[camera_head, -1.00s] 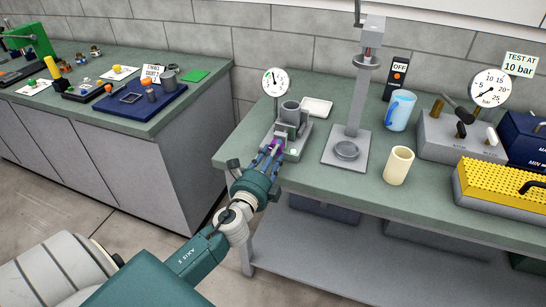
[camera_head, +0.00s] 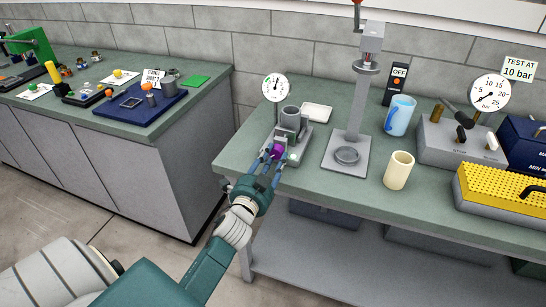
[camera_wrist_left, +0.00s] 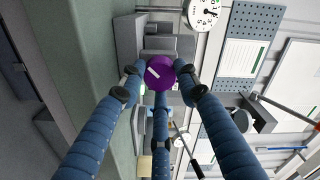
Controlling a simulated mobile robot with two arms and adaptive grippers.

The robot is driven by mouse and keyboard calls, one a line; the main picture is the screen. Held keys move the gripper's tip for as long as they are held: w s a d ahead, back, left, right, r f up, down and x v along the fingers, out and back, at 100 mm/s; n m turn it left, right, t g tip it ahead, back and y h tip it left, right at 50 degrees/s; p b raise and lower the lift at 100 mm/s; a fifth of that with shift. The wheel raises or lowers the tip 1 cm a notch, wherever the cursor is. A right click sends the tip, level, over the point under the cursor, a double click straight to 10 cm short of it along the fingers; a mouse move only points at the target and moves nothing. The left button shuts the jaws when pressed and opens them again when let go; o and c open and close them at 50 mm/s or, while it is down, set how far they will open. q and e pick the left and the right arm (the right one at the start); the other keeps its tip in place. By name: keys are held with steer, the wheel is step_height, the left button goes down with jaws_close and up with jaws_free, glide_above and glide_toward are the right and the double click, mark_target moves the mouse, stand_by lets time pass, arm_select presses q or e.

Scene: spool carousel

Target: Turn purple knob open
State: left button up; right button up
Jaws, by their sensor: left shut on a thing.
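The purple knob (camera_head: 277,151) sits on the front of a small grey fixture (camera_head: 294,128) on the green bench. My left gripper (camera_head: 270,158) reaches it from the front left, with its blue fingers shut around the knob. In the left wrist view the knob (camera_wrist_left: 160,72) shows as a purple disc with a white line slanting across it, between the fingertips of my left gripper (camera_wrist_left: 159,84). A round gauge (camera_head: 275,87) stands behind the fixture. My right gripper is not in view.
A white dish (camera_head: 317,112) and a grey press stand (camera_head: 351,110) are right of the fixture. A blue mug (camera_head: 400,115) and a cream cup (camera_head: 398,170) stand further right. A gap separates this bench from the left counter (camera_head: 150,125).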

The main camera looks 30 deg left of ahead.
arm_select(q)
steer(key=n+p, duration=0.2)
steer(key=n, duration=0.3)
steer(key=shift+n, duration=0.3)
steer(key=shift+n+p, duration=0.55)
steer(key=shift+n, duration=1.15)
steer(key=shift+f, duration=0.1)
steer(key=o, duration=1.1)
steer(key=shift+o, duration=0.2)
steer(key=v, duration=1.2)
steer(key=shift+d, duration=0.1)
